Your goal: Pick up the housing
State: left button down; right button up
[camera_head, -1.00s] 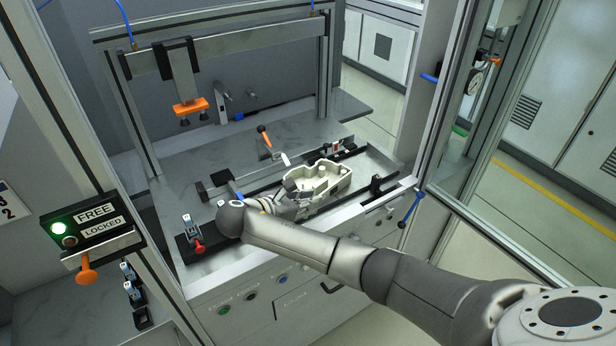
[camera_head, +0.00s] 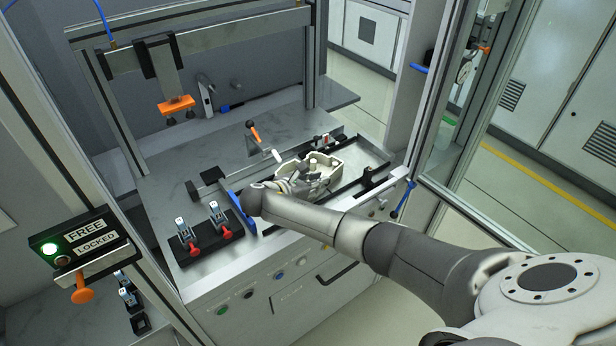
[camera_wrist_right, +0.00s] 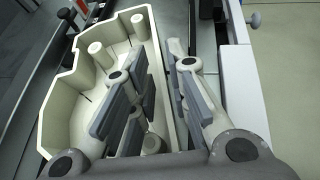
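The housing (camera_head: 343,163) is a cream, open-topped shell with an irregular outline and posts inside. It lies on the fixture bed at the front right of the bench. My right gripper (camera_head: 291,183) is at its near left side in the head view, partly hiding it. In the right wrist view the housing (camera_wrist_right: 62,112) fills the left half. My right gripper (camera_wrist_right: 160,75) is open there, one finger over the inside of the housing and the other outside, with a side wall between them. Contact with the wall cannot be made out. My left gripper is not in view.
Dark rails and clamps (camera_head: 368,176) border the bed. A toggle clamp with an orange handle (camera_head: 254,133) stands behind the housing. Two small clamps (camera_head: 217,212) stand on a black block at left. A FREE/LOCKED panel (camera_head: 85,243) is at far left; a glazed guard stands right.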

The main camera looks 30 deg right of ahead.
jog(key=shift+x, duration=1)
grip_shut()
jog(key=shift+s, duration=0.1)
jog(key=shift+r, duration=0.25)
